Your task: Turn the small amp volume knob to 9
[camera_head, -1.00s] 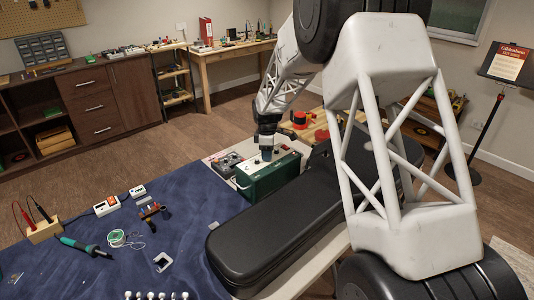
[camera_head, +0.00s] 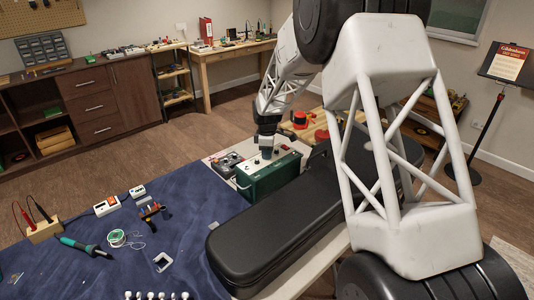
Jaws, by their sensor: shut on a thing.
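The small amp is a green box (camera_head: 273,181) with a light top panel (camera_head: 283,162), standing at the far end of the workbench behind the black case. My gripper (camera_head: 266,153) points down onto the amp's top panel near its left part. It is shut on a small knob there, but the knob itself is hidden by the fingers. The knob's numbers and pointer are too small to read. A few other small controls show on the panel to the right of my gripper.
A black guitar case (camera_head: 275,235) lies right in front of the amp. Pedals (camera_head: 226,164) sit just left of it. A blue mat (camera_head: 110,235) carries a soldering iron (camera_head: 85,246), a solder spool (camera_head: 117,238) and small tools. My arm covers the right side.

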